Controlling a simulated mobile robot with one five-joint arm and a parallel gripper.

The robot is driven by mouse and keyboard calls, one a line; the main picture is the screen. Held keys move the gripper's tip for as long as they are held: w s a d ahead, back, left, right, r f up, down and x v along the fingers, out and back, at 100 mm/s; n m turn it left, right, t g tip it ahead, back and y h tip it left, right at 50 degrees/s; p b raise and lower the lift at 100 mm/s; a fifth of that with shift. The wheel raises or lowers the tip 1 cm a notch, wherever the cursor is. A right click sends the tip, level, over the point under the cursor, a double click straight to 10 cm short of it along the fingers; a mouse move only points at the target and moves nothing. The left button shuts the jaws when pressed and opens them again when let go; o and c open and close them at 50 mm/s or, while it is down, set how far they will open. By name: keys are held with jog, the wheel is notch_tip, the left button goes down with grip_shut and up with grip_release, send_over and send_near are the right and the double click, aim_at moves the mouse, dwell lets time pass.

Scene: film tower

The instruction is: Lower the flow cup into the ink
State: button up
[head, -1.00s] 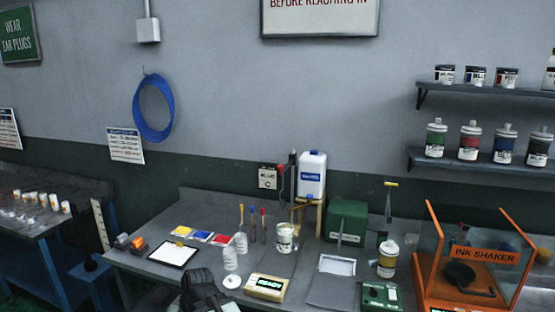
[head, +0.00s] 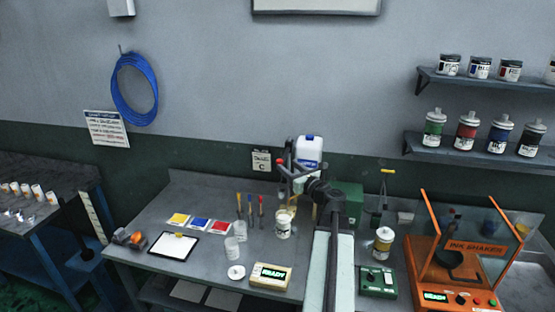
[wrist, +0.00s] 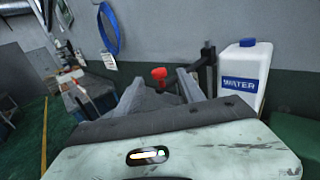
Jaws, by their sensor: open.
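A red knob (head: 280,162) stands above the back of the bench, over the white can of ink (head: 284,226). In the wrist view the red knob (wrist: 159,73) shows beyond and between my fingertips, beside a dark post. My gripper (head: 292,174) is raised near it, jaws open and empty; its fingers also show in the wrist view (wrist: 160,90). I cannot make out the flow cup itself; it may be hidden behind my arm or too small to tell. The inside of the can is not clear.
A white water jug (wrist: 246,75) stands close to the right of my gripper. A green box (head: 351,200), a yellow-labelled can (head: 383,243) and the orange ink shaker (head: 470,250) are farther right.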

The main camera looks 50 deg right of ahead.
aim_at(282, 162)
jog(key=x, duration=0.6)
jog(key=shift+w, duration=0.4)
jog(key=shift+a, duration=0.1)
grip_shut()
dwell(0.8)
